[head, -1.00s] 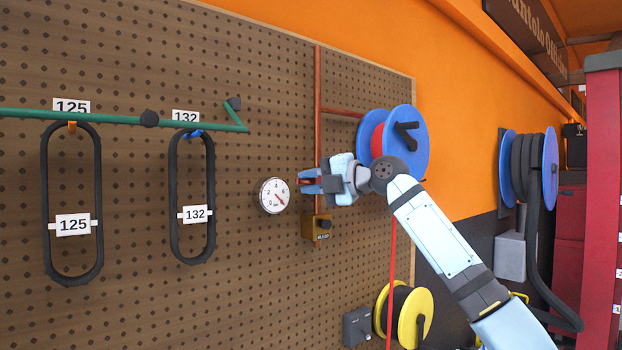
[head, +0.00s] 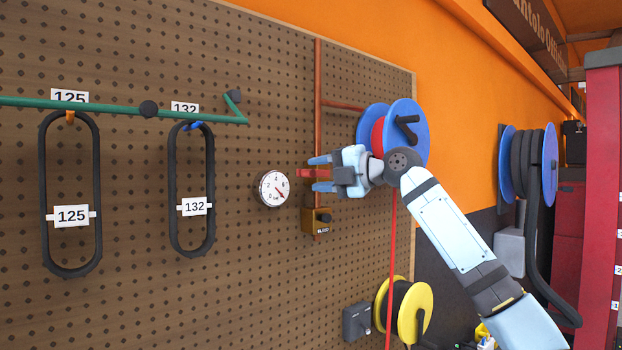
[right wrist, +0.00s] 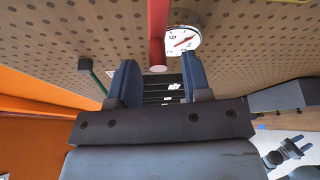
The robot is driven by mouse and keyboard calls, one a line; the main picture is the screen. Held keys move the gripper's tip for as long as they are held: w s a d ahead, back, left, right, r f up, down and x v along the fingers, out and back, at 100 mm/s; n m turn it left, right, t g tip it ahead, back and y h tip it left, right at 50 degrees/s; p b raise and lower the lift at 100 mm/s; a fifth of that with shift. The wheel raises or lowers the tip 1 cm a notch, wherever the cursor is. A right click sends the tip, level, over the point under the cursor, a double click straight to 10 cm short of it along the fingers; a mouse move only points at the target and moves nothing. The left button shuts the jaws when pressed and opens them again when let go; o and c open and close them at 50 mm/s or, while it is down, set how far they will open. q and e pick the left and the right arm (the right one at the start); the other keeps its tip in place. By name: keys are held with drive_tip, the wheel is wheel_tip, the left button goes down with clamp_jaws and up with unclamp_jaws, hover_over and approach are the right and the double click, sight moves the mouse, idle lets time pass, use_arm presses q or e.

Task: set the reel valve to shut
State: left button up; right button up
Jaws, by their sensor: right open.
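The reel valve's red lever (head: 309,173) sits on the upright copper pipe (head: 317,110) on the pegboard. It looks roughly horizontal, across the pipe. My right gripper (head: 320,174) is open, with one finger above the lever and one below, apart from it. In the right wrist view the red lever (right wrist: 158,30) points its end toward the gap between the open fingers (right wrist: 155,83). The valve body is mostly hidden behind the gripper. A round pressure gauge (head: 273,189) is left of the lever. My left gripper is not seen.
A brass block marked BLEED (head: 318,221) with a dark knob sits just below the gripper. A blue reel (head: 407,142) with red hose is behind my wrist, and a yellow reel (head: 411,310) is lower. Belts hang from a green rail (head: 60,103) at left.

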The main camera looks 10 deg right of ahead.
drive_tip(key=f+b+v, duration=0.1)
drive_tip(key=b+v, duration=0.1)
drive_tip(key=v, duration=0.9)
drive_tip(key=shift+d+r+b, duration=0.25)
drive_tip(key=shift+r+b, duration=0.1)
drive_tip(key=shift+r, duration=0.05)
